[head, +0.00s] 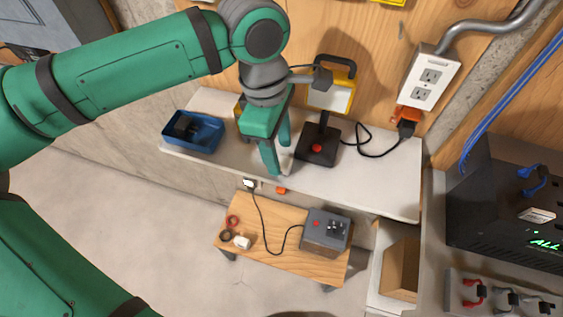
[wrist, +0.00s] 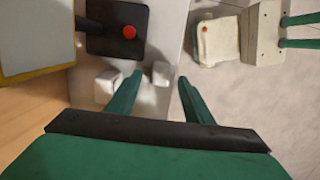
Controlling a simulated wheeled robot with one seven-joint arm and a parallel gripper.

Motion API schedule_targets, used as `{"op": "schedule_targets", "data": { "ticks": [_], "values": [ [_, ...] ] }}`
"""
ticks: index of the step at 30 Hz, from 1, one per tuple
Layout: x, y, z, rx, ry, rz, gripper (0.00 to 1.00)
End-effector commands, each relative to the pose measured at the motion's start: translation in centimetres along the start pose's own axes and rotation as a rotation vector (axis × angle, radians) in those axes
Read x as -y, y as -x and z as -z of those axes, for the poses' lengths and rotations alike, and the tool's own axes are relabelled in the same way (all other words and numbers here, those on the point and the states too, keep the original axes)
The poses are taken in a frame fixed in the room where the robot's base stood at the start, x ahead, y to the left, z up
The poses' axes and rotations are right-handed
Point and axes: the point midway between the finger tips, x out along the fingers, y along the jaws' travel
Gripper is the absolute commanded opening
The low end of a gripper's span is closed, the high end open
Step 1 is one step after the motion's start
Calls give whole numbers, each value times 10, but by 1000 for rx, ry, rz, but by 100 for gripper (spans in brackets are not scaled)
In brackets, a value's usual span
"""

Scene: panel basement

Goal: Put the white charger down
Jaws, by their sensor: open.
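My gripper (head: 278,158) is over the front part of the pale shelf, pointing down, with its fingers apart. The wrist view shows the open fingers (wrist: 159,83) with a small white block, seemingly the white charger (wrist: 160,73), between and just beyond their tips. It appears to be on the shelf, with gaps to both fingers; exact contact is unclear. A second white block (wrist: 105,86) lies left of the left finger in the wrist view. In the head view my fingers mostly hide this spot.
On the shelf (head: 385,185) are a blue bin (head: 193,131) to the left and a lamp with a black base (head: 317,146) close right. An orange plug (head: 408,115) is in the wall outlet. Below, a wooden stool (head: 265,222) holds a grey box (head: 325,230) and small items.

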Motion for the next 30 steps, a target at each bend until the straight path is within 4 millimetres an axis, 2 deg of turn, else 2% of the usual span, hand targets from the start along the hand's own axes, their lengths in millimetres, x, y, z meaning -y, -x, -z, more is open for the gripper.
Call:
{"op": "schedule_targets", "data": {
  "ticks": [6,15,16,17,21,24,30],
  "values": [
    [1,-28,-2,2,-1,1,47],
    [1,-33,-1,1,0,-1,47],
    [1,-33,-1,1,1,-1,44],
    [1,-33,0,1,1,-1,37],
    [1,-33,0,1,2,-1,4],
    [1,-33,0,1,3,-1,0],
    [1,-32,0,1,3,-1,0]
  ]
}}
